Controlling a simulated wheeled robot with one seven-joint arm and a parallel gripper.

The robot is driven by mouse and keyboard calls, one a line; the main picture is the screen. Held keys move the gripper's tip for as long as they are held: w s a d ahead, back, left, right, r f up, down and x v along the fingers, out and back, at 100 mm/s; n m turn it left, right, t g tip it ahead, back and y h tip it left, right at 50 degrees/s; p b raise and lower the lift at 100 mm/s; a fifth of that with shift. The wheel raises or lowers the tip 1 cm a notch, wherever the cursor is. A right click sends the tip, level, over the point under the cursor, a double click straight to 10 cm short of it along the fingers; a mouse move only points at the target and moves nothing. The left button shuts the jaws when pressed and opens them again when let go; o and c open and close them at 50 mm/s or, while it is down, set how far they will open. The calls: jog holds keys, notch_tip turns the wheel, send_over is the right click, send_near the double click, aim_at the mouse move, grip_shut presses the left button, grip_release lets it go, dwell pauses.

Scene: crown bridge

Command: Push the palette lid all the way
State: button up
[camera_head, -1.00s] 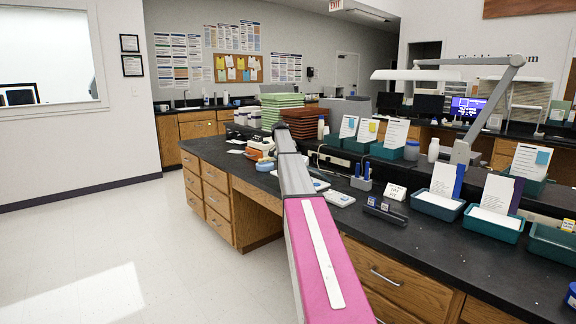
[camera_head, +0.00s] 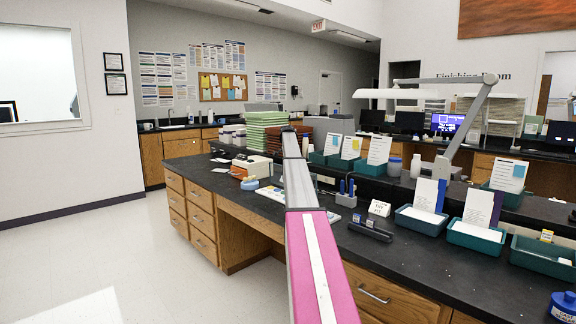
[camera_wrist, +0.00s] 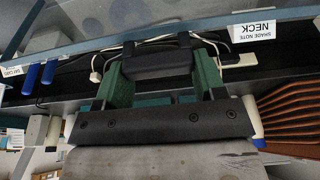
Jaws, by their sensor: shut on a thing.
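My gripper (camera_wrist: 160,82) shows in the wrist view as a dark bar with green fingers either side of a dark block (camera_wrist: 157,60). The fingers are shut on this block; I cannot tell whether it is the palette lid. In the head view my arm reaches out over the counter, and its far end hides the gripper. A flat white piece with small coloured spots (camera_head: 269,193), perhaps the palette, lies on the counter just left of my arm, which partly covers that area. No lid can be made out clearly.
The black counter (camera_head: 400,262) holds teal trays with cards (camera_head: 475,236), a lamp arm (camera_head: 468,130) and a blue pen holder (camera_head: 346,194). Green (camera_head: 267,131) and red-brown stacks stand at the back. In the wrist view brown stacked trays (camera_wrist: 292,122) are at the right. Floor at left is clear.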

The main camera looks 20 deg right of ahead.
jog(key=shift+w+d+f, duration=0.15)
jog(key=shift+w+d, duration=0.15)
jog(key=shift+d, duration=0.5)
jog(key=shift+w+d+f, duration=0.15)
jog(key=shift+w+d, duration=0.1)
jog(key=shift+d, duration=0.55)
jog(key=o, duration=0.9)
jog(key=v, duration=1.1)
jog(key=shift+f, duration=0.1)
